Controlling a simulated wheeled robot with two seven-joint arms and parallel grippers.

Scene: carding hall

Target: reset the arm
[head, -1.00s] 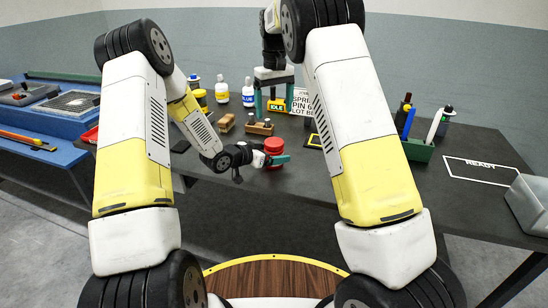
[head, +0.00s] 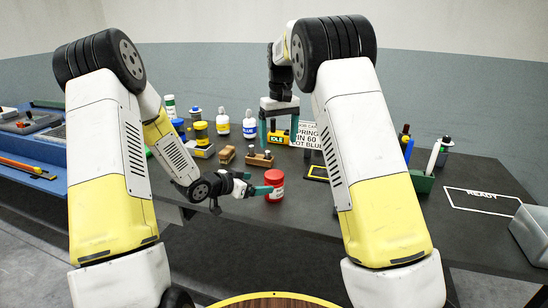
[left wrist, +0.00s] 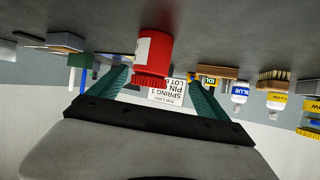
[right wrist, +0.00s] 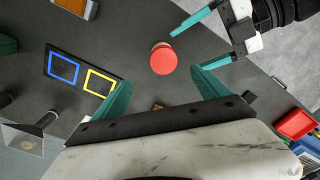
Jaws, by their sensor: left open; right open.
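A red jar (head: 275,186) with a white label stands upright on the dark table. My left gripper (head: 262,190) is open and low over the table at the jar's left side. In the left wrist view the jar (left wrist: 155,52) appears upside down, in line with the gap between the open fingers (left wrist: 162,92); whether a finger touches it I cannot tell. My right gripper (head: 279,122) is open and empty, pointing down above the back of the table. In the right wrist view the jar's red lid (right wrist: 163,58) lies beyond its spread fingers (right wrist: 163,92).
Brushes (head: 259,158), a blue-label bottle (head: 249,125), a yellow-label bottle (head: 223,123) and a yellow IDLE block (head: 279,137) stand behind the jar. A printed card (head: 308,135) is near my right gripper. A green holder (head: 422,182), a READY outline (head: 482,200) and a grey bin (head: 530,235) are at right.

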